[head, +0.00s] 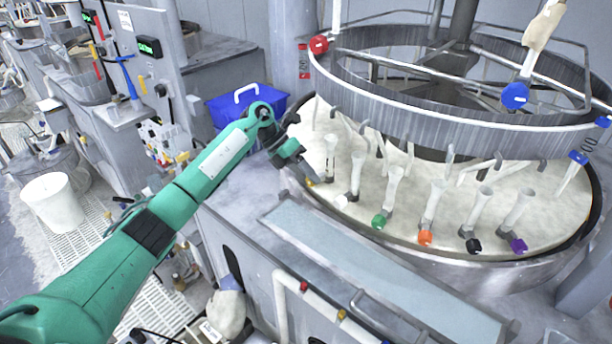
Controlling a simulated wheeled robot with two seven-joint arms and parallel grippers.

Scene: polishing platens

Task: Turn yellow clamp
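The yellow clamp (310,182) is a small yellow spot at the near left edge of the round cream platen (400,228), at the foot of the leftmost white tube (331,152). Most of it is hidden behind my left gripper. My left gripper (306,172) is at the end of the green arm that comes in from the left, right at the clamp. Its fingers are small and dark here, and I cannot tell whether they touch or grip the clamp. My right gripper is not in view.
White (341,200), green (379,220), orange (425,238), black (472,245) and purple (518,245) clamps follow along the platen edge, each by a tube. A metal ring (420,108) stands above. A blue bin (232,106) is behind my arm.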

